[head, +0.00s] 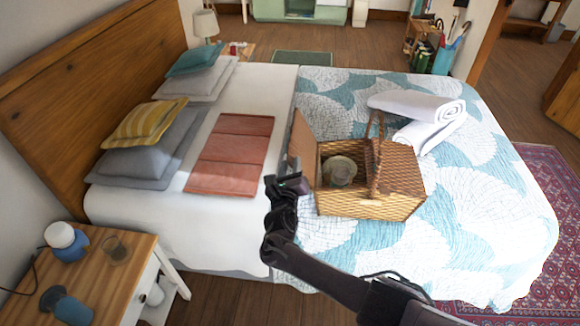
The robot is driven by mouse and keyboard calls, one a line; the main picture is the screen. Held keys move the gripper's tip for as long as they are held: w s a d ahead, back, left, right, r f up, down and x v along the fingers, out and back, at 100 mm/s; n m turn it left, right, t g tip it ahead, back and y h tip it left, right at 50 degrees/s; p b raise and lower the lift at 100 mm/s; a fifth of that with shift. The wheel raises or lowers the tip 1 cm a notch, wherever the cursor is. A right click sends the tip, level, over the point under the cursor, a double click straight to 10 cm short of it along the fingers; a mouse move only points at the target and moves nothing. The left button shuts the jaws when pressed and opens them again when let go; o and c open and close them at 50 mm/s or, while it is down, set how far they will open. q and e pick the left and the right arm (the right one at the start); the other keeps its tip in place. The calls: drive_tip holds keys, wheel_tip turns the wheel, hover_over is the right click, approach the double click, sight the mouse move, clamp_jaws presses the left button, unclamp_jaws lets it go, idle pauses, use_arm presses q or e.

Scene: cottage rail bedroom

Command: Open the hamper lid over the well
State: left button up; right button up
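The wicker hamper (370,207) stands on the bed. Its left lid (301,142) is raised, standing steeply at the left side of the open well. Inside the well lies a rounded beige-grey item (340,170). The right half is covered by a flat wicker lid (400,167), and the handle (375,155) arches up at the middle. My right gripper (296,185) is at the hamper's left, beside the lower part of the raised lid. I cannot tell whether it touches the lid or whether its fingers are apart. My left gripper is out of view.
Rolled white towels (420,108) lie behind the hamper at the right. A folded red blanket (232,153) and cushions (145,122) lie to the left. The patterned quilt (480,200) right of the hamper is clear.

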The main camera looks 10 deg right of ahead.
drive_tip(key=shift+s, duration=0.1)
drive_tip(key=p+v, duration=0.2)
drive_tip(key=v, duration=0.5)
drive_tip(key=shift+s, duration=0.3)
drive_tip(key=shift+f, duration=0.1)
